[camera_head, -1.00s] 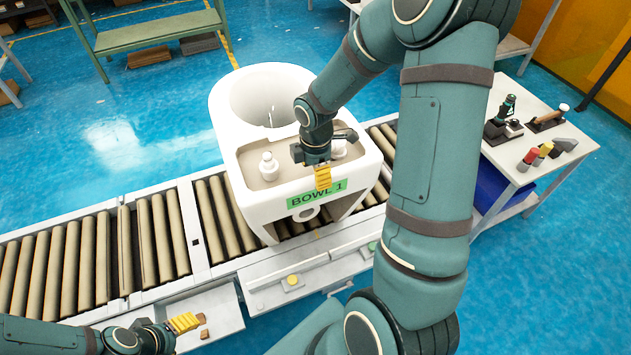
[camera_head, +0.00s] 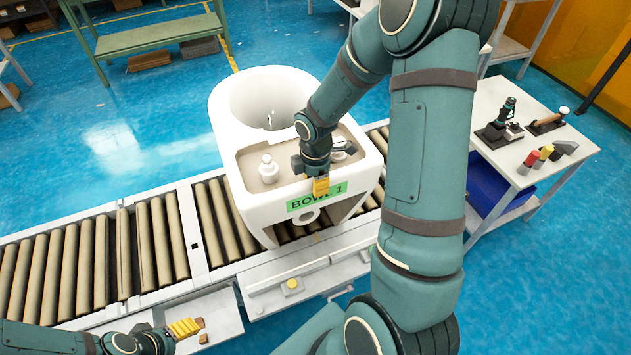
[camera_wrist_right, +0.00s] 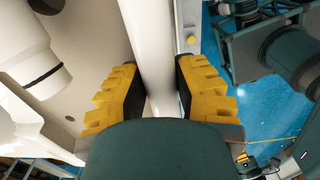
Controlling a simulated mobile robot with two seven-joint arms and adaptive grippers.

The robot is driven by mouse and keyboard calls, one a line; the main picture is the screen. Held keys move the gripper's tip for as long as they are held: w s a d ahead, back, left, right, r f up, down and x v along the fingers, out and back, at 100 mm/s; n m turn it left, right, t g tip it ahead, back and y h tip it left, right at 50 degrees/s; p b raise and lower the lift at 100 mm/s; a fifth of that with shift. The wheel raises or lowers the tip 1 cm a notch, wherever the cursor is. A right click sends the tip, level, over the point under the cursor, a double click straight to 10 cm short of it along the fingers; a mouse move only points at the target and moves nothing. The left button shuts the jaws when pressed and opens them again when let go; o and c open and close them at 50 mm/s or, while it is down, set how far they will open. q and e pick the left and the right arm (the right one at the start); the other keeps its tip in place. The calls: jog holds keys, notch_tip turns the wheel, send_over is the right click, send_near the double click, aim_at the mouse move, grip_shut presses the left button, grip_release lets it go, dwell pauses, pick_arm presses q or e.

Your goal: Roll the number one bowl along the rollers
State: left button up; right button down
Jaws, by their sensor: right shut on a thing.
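The number one bowl (camera_head: 232,150) is a white toilet bowl with a green "BOWL 1" label (camera_head: 306,202). It stands upright on the tan rollers (camera_head: 150,240) of the conveyor, right of the middle of the visible run. My right gripper (camera_head: 321,187) is at the bowl's near edge, just above the label, and is shut on its wall. In the right wrist view the white wall (camera_wrist_right: 155,50) runs between the yellow fingers (camera_wrist_right: 158,95). My left gripper (camera_head: 185,327) is at the lower left, by the open drawer; its fingertip gap is unclear.
Rollers left of the bowl are bare. A pale drawer (camera_head: 222,312) with a small brown piece juts from the conveyor's near side. A white table (camera_head: 515,150) with tools stands at the right, a blue bin (camera_head: 490,190) under it. A green bench (camera_head: 150,35) stands behind.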

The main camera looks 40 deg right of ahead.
jog(key=shift+s+d+p, duration=0.2)
jog(key=shift+d+p, duration=0.1)
jog(key=shift+d, duration=0.25)
jog(key=shift+s+d+p, duration=0.15)
jog(key=shift+d+p, duration=0.15)
jog(key=shift+d, duration=0.25)
jog(key=shift+s+d, duration=0.1)
jog(key=shift+d, duration=0.15)
jog(key=shift+s+d+f, duration=0.1)
jog(key=shift+d+f, duration=0.05)
jog(key=shift+d, duration=0.05)
jog(key=c, duration=1)
grip_release()
jog(key=o, duration=0.3)
jog(key=shift+a, duration=0.3)
jog(key=shift+o, duration=0.2)
jog(key=shift+d, duration=0.1)
jog(key=shift+r, duration=0.2)
